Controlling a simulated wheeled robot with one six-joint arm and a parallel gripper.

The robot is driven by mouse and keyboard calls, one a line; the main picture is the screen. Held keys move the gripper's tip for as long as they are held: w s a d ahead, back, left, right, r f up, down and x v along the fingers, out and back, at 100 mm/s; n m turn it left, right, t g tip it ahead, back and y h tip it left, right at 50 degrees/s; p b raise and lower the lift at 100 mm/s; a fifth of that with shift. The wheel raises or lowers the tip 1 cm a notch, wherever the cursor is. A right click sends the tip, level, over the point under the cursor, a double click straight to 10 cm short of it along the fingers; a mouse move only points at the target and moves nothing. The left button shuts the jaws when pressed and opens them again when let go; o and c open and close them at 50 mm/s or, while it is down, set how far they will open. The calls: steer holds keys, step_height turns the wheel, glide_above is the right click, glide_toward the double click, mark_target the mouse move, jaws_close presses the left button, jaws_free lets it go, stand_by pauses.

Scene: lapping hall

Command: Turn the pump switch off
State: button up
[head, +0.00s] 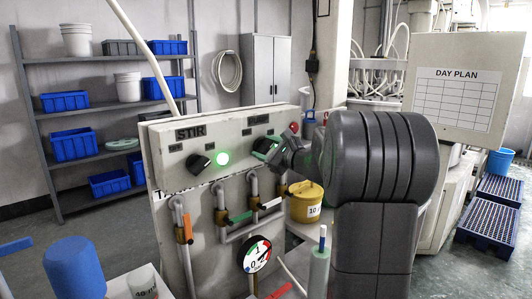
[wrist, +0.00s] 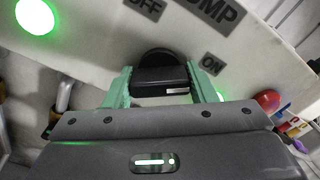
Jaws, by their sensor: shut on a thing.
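The pump switch is a black knob (wrist: 160,72) on the pale panel (wrist: 85,50), under a PUMP label (wrist: 220,14). An OFF label (wrist: 145,9) is at its upper left and an ON label (wrist: 212,64) at its right. A small white mark shows on the knob's right part, on the ON side. My gripper (wrist: 159,82) is shut on the knob, one green finger on each side. A green glow (wrist: 219,95) shows beside the right finger.
A STIR knob (head: 198,163) with a lit green lamp (head: 223,158) is left on the same panel. Pipes with coloured valve levers (head: 240,217) and a gauge (head: 257,254) are below. A yellow tub (head: 305,204) stands behind my arm. A blue cylinder (head: 74,268) is front left.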

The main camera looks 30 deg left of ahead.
steer(key=n+b, duration=0.2)
steer(key=b, duration=0.1)
steer(key=shift+f, duration=0.35)
steer(key=n+b, duration=0.4)
steer(key=b, duration=0.1)
steer(key=n+b, duration=0.3)
steer(key=b, duration=0.1)
steer(key=shift+r+n, duration=0.1)
steer(key=shift+n, duration=0.2)
steer(key=shift+r+n+b, duration=0.1)
steer(key=shift+n+b, duration=0.35)
steer(key=shift+n, duration=0.05)
steer(key=o, duration=1)
steer(key=shift+r, duration=0.1)
